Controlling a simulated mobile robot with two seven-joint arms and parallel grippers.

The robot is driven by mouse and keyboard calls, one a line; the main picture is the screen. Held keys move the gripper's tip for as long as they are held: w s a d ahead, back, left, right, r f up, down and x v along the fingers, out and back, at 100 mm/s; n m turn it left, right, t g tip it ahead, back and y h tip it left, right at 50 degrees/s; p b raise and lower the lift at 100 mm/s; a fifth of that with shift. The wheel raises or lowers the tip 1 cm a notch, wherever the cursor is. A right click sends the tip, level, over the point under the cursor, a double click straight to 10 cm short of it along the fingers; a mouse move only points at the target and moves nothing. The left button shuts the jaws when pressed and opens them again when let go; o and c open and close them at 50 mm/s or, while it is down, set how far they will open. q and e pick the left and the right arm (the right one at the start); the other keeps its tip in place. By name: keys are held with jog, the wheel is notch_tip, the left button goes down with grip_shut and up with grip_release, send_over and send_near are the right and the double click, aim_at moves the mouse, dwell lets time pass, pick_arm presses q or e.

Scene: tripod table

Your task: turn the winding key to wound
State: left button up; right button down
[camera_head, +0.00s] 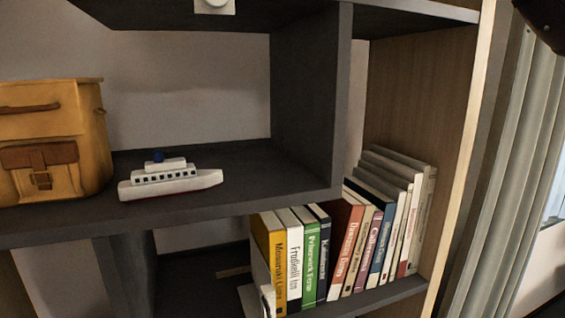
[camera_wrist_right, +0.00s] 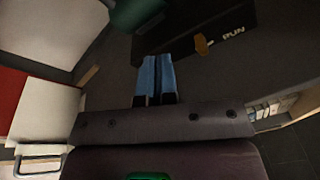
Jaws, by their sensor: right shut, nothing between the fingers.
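In the right wrist view, a small orange-yellow lever-like piece (camera_wrist_right: 202,45), which looks like the winding key, sits on a black panel (camera_wrist_right: 180,32). A short pale mark and light lettering that seems to read RUN (camera_wrist_right: 233,32) lie beside it. My right gripper (camera_wrist_right: 154,60) shows as two blue fingers shut together with nothing between them. In that picture it is below and left of the key and apart from it. The key and the right gripper do not show in the head view. My left gripper is not in view.
The head view shows a dark shelf (camera_head: 245,165) with a yellow bag (camera_head: 75,130) and a white toy boat (camera_head: 170,182). Several books (camera_head: 345,240) stand on the lower shelf. A grey curtain (camera_head: 500,170) hangs at right. A dark green object (camera_wrist_right: 137,14) is near the panel.

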jog(key=shift+s+d+b, duration=0.15)
jog(key=shift+s+b, duration=0.05)
jog(key=shift+s, duration=0.45)
jog(key=shift+s+d+b, duration=0.15)
jog(key=shift+s, duration=0.5)
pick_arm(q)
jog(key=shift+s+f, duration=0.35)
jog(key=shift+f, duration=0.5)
pick_arm(e)
jog(key=s, duration=0.3)
jog(key=shift+s+d, duration=0.2)
jog(key=shift+d, duration=0.15)
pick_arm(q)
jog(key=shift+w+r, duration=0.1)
